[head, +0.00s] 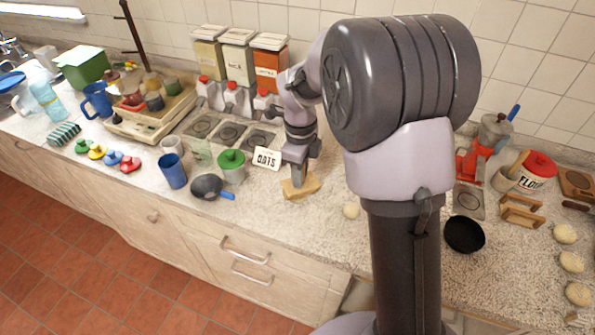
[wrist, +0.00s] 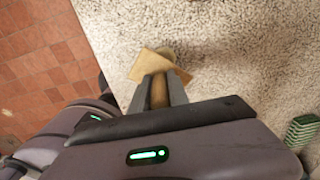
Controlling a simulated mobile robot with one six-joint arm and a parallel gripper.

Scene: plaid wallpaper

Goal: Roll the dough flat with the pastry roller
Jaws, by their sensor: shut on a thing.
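My gripper (head: 297,172) is low over the counter in the head view, shut on a light wooden tool that looks like the pastry roller (head: 301,189). In the wrist view the fingers (wrist: 159,92) close on its wooden handle, and a wider tan part (wrist: 150,63) shows beyond them. I cannot tell whether the tool touches the counter. A pale round dough ball (head: 351,210) lies on the counter just right of the tool in the head view, apart from it and partly beside my arm. More pale balls (head: 565,233) lie at the far right.
A black pan (head: 464,234) lies right of my arm. The counter around the dough ball is clear.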

